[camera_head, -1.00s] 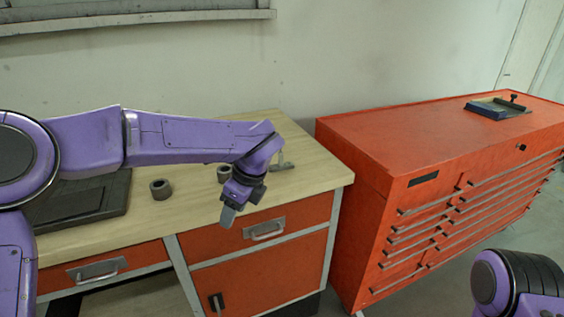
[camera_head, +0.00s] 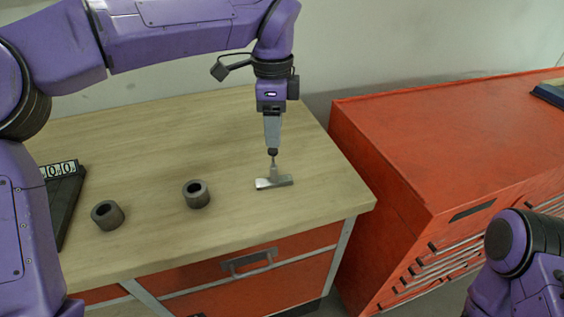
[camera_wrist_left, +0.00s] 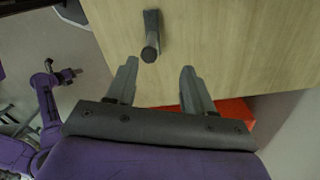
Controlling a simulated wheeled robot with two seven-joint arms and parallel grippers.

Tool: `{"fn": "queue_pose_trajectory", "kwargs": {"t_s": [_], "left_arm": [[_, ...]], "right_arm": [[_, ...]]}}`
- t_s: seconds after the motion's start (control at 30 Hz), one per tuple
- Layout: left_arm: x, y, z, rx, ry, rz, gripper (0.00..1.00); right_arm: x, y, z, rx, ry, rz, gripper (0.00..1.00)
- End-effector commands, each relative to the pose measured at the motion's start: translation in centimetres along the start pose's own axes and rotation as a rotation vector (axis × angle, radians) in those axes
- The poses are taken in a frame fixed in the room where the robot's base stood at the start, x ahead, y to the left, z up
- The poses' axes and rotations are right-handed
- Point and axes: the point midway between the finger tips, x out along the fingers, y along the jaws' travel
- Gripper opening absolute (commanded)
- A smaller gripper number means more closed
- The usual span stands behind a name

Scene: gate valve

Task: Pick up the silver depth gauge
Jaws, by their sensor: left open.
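The silver depth gauge (camera_head: 274,182) stands on the wooden bench top near its right end, with its flat base down and a thin stem upward. In the left wrist view the gauge (camera_wrist_left: 150,38) shows just beyond my fingertips, between their lines and nearer the left finger. My left gripper (camera_head: 272,148) points down just above the gauge's stem. In the left wrist view this gripper (camera_wrist_left: 160,72) is open with nothing between its fingers.
Two dark hollow cylinders (camera_head: 196,194) (camera_head: 107,215) stand on the wooden bench (camera_head: 150,135) left of the gauge. A dark case with number tiles (camera_head: 60,190) lies at the far left. A red tool cabinet (camera_head: 430,140) stands to the right across a narrow gap.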

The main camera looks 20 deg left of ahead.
Motion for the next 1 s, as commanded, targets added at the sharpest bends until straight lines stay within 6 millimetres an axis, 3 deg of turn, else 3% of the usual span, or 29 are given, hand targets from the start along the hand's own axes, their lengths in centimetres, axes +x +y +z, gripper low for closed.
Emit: {"fn": "queue_pose_trajectory", "kwargs": {"t_s": [0.6, 0.87, 1.0], "left_arm": [[9.7, 0.2, -0.1, 0.002, -0.002, 0.004, 0.52], [10.3, 0.2, 0.0, 0.001, 0.000, 0.001, 0.52], [10.3, 0.2, 0.0, 0.001, 0.000, 0.001, 0.07]], "right_arm": [[-1.9, 0.2, -0.7, 0.000, -0.001, 0.000, 0.43], [-1.8, 0.2, -0.7, -0.001, -0.001, 0.001, 0.43], [-1.8, 0.2, -0.7, -0.001, -0.001, 0.001, 0.43]]}}
